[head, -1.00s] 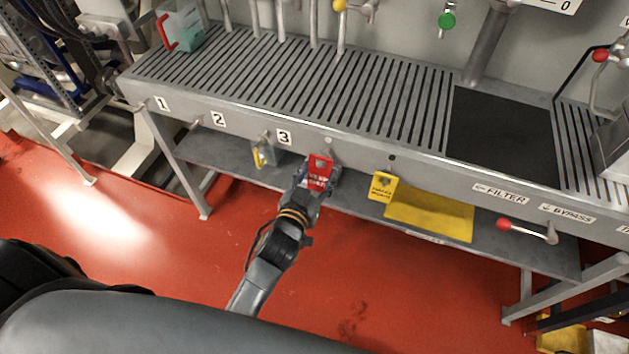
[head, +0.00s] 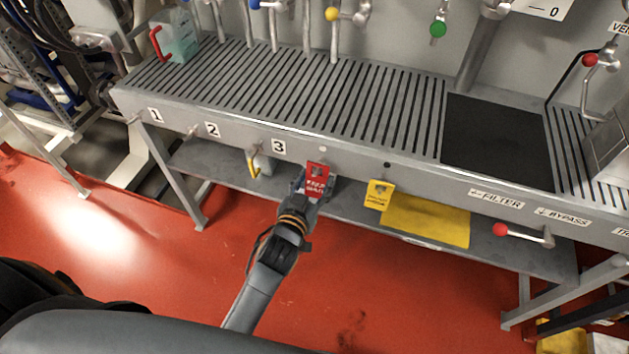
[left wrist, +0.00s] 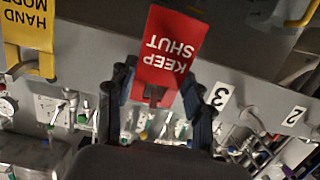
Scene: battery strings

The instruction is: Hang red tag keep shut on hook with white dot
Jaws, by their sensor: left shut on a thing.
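The red KEEP SHUT tag (head: 317,178) is in my left gripper (head: 311,194), in front of the bench's front face. The white dot (head: 322,149) is on that face just above the tag. The hook under the dot is hidden behind the tag, so I cannot tell whether the tag touches it. In the left wrist view the tag (left wrist: 170,48) appears upside down, with a dark slot near its narrow end. The left fingers (left wrist: 158,92) are closed on that end from both sides. My right gripper is not in view.
A yellow tag (head: 379,195) hangs under a black dot (head: 387,165) to the right. A red-knobbed lever (head: 522,234) sticks out at the right.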

